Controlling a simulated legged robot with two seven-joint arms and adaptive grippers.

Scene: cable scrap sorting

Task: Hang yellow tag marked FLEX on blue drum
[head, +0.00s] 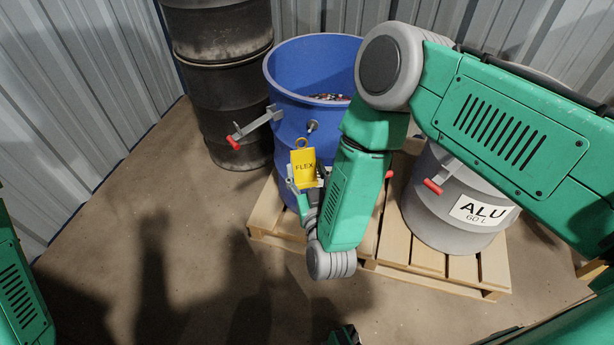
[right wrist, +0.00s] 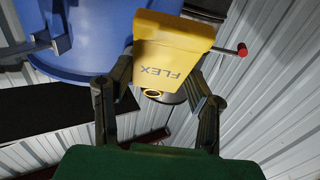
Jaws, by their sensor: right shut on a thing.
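The blue drum (head: 285,118) stands open-topped on a pallet, with a short peg (head: 312,125) on its near side. The yellow tag (head: 303,166) marked FLEX is upright in front of the drum wall, its ring (head: 301,142) at the top, below and slightly left of the peg. My right gripper (head: 307,178) is shut on the tag. In the right wrist view the tag (right wrist: 170,48) sits between the fingers, lettering upside down, and its ring (right wrist: 152,93) is clear of them. The ring looks apart from the peg.
A lever clamp with a red grip (head: 236,138) sticks out left of the blue drum. A black drum (head: 222,90) stands behind left. A grey drum labelled ALU (head: 445,215) stands at right on the wooden pallet (head: 375,262). The floor at front left is clear.

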